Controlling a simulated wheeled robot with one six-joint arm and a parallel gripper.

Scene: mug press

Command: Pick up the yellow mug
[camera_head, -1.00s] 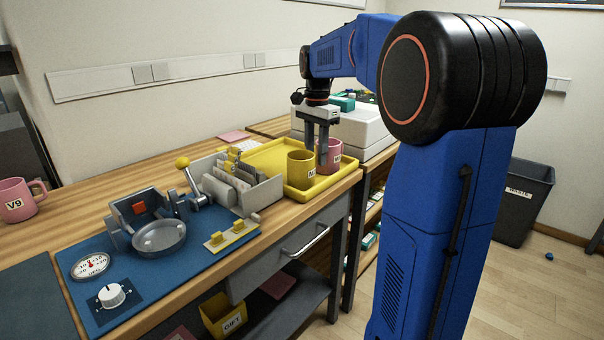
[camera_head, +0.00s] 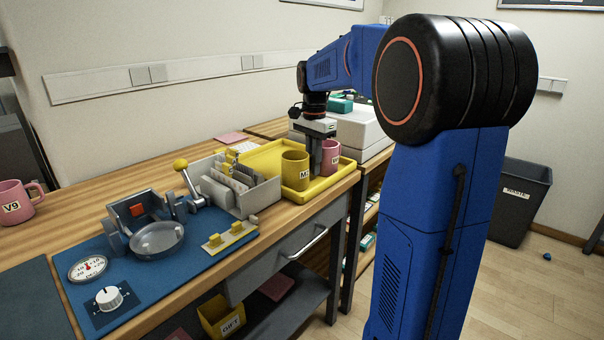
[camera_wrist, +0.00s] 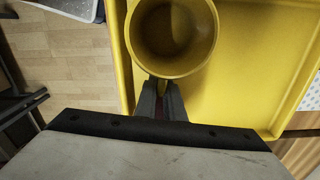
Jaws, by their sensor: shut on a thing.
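The yellow mug (camera_head: 293,169) stands upright on the yellow tray (camera_head: 262,158), with a label on its side. My gripper (camera_head: 315,168) is at the right side of the mug, and its fingertips are partly hidden. In the wrist view, the mug's open top (camera_wrist: 176,72) is at the upper middle, over the tray (camera_wrist: 235,100). There my gripper (camera_wrist: 160,88) is shut on the mug's handle, just below the rim in the picture. The mug appears to rest on the tray.
A pink mug (camera_head: 331,160) stands close behind and right of my gripper. A grey press with a lever (camera_head: 158,238) and a divided grey box (camera_head: 262,193) stand left of the tray. Another pink mug (camera_head: 17,203) is at the far left. A grey-white box (camera_head: 365,130) is behind.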

